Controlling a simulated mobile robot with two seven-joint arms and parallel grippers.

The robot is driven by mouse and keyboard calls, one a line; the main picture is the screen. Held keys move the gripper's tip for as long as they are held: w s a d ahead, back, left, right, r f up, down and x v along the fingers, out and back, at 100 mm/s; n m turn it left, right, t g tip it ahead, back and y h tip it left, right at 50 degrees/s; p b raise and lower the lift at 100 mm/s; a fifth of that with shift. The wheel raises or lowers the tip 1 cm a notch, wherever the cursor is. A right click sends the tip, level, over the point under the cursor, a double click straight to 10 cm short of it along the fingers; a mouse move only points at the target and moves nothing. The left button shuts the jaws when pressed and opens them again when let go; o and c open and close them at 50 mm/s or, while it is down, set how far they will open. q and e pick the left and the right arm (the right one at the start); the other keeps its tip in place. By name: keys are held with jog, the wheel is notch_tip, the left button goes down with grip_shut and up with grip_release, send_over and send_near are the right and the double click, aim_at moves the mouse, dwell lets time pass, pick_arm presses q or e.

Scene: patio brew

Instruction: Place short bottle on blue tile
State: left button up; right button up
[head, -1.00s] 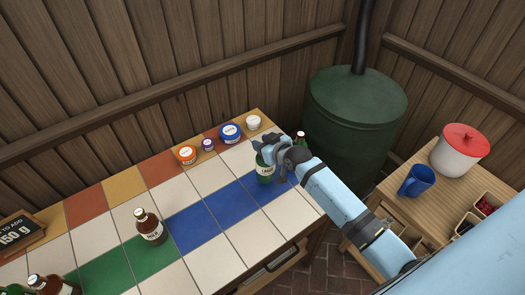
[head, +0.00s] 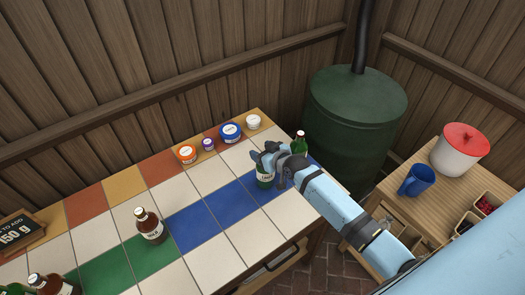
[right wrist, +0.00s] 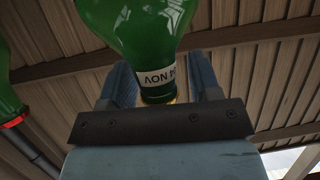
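A green bottle with a white label (head: 265,180) is upright at the far right of the tiled table. Its base appears at or just above the blue tiles (head: 232,205); contact is hard to tell. My right gripper (head: 268,162) is around its upper part. In the right wrist view, the neck of the bottle (right wrist: 155,80) is between the two fingers. A brown bottle (head: 150,226) stands near the green tiles. My left gripper is out of view.
Orange, purple, blue and white lidded jars (head: 230,132) line the back edge. More bottles (head: 52,285) and a sign (head: 17,232) are at the left. A side table on the right bears a blue mug (head: 416,180) and a red-lidded pot (head: 459,150).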

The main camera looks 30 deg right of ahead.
jog(key=shift+r, duration=0.2)
jog(key=v, duration=1.1)
jog(key=s+a+f+g, duration=0.1)
jog(key=s+a+f, duration=0.4)
jog(key=s, duration=0.5)
jog(key=s+a+f+g, duration=0.1)
jog(key=s+a+f, duration=0.4)
jog(key=s, duration=0.5)
jog(key=shift+a+n+b, duration=0.3)
jog(key=shift+a, duration=0.8)
